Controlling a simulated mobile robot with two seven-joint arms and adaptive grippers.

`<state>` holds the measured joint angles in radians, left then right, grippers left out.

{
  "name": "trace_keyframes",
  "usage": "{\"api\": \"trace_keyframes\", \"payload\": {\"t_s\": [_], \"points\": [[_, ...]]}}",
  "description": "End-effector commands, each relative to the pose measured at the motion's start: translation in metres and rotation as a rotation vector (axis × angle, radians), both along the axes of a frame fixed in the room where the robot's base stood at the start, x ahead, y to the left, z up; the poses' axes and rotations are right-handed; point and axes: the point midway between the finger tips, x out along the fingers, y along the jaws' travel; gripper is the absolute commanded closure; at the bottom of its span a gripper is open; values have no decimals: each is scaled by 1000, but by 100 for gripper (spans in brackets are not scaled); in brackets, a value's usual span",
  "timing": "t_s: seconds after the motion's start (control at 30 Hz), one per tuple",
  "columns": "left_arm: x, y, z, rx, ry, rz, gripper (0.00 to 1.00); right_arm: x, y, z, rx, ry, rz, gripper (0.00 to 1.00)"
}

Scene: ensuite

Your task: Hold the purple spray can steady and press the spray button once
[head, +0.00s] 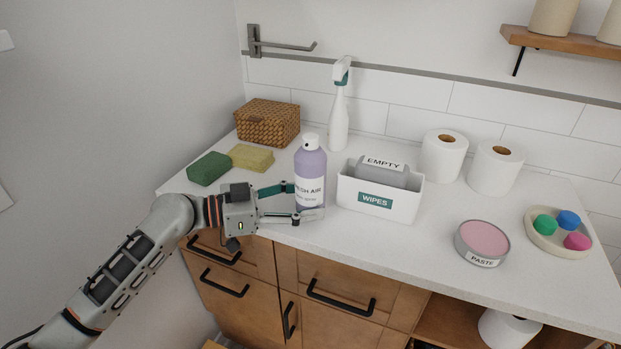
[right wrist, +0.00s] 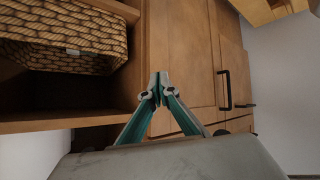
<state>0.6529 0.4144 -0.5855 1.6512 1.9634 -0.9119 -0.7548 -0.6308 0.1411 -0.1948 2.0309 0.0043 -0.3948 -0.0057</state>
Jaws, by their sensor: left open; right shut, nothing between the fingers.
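The purple spray can (head: 311,168) stands upright on the white counter, with a white cap and spray top (head: 310,141) and a "FRESH AIR" label. My left gripper (head: 308,202) comes in from the left at the can's lower half. Its fingers are open, one seen by the can's left side and one in front of its base. I cannot tell whether they touch the can. My right gripper (right wrist: 157,88) shows only in the right wrist view. Its fingertips are together and empty, in front of the wooden cabinet, away from the can.
A white wipes box (head: 381,199) stands just right of the can, and a white spray bottle (head: 339,115) behind it. Sponges (head: 209,168) and a wicker basket (head: 268,123) are at left. A paste tin (head: 481,243) is at right. The counter's front middle is clear.

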Motion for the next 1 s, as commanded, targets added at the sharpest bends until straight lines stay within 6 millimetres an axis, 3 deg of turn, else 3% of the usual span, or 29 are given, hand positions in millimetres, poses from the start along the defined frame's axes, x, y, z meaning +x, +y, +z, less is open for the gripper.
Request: {"api": "trace_keyframes", "payload": {"t_s": [0.23,0.33,0.37,1.0], "points": [[0,-1,1,0,-1,1,45,10,-1,8,0,-21,-2,100],[0,0,1,-1,-1,1,68,9,-1,6,0,-16,-1,100],[0,0,1,-1,-1,0,70,8,0,5,0,-14,-1,100],[0,0,1,-1,0,1,70,1,2,-1,1,1,2,100]]}}
